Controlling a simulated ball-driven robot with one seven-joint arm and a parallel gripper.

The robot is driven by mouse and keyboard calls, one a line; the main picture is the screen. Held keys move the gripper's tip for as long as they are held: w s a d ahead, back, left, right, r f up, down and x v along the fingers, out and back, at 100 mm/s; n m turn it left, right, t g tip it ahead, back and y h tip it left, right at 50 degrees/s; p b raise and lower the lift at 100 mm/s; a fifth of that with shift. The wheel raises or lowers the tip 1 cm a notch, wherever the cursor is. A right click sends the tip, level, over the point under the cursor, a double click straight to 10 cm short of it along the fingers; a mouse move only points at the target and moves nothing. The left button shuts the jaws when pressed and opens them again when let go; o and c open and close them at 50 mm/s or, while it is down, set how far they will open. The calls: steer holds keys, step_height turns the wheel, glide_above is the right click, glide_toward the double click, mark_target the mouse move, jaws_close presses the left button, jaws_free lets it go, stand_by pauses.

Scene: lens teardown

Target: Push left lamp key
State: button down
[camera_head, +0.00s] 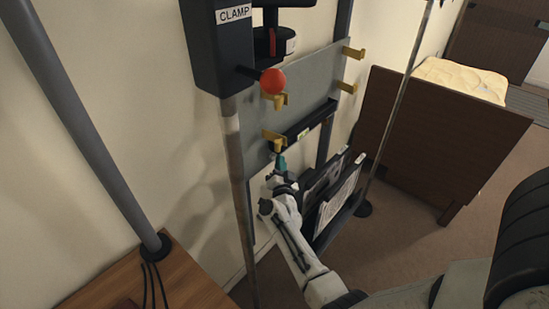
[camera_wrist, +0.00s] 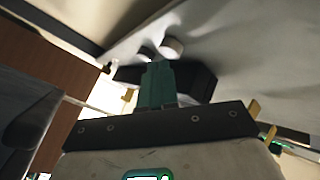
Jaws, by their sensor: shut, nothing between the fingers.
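My gripper (camera_head: 281,163) is shut and empty, with its green fingertips just below the lower edge of the grey panel (camera_head: 300,90) in the head view. In the wrist view my gripper's green fingers (camera_wrist: 157,72) are together and point at a dark housing (camera_wrist: 201,82). A pale round knob (camera_wrist: 173,46) shows just beyond the fingertips, with a smaller dark shape to its left. I cannot tell whether either is the left lamp key. The fingers hide part of the housing, and contact cannot be judged. No lamp key can be made out in the head view.
A black box marked CLAMP (camera_head: 222,45) with a red ball handle (camera_head: 272,81) is above. Brass hooks (camera_head: 272,136) stick out from the panel. Document holders (camera_head: 337,192) stand right of my arm. A brown wooden panel (camera_head: 440,135) is farther right. A desk (camera_head: 165,285) is lower left.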

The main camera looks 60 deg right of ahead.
steer(key=shift+w+d, duration=0.1)
steer(key=shift+w, duration=0.2)
steer(key=shift+s, duration=0.1)
stand_by(0.4)
steer(key=shift+s+a+p, duration=0.25)
steer(key=shift+s+p, duration=0.1)
steer(key=shift+s, duration=0.4)
steer(key=shift+s, duration=0.1)
steer(key=shift+s+a+p, duration=0.25)
steer(key=shift+s+p, duration=0.15)
steer(key=shift+s, duration=0.55)
steer(key=shift+s+a+p, duration=0.2)
steer(key=shift+s+p, duration=0.25)
steer(key=shift+s, duration=0.5)
steer(key=shift+s+a+p, duration=0.25)
steer(key=shift+s+p, duration=0.15)
steer(key=shift+s, duration=0.55)
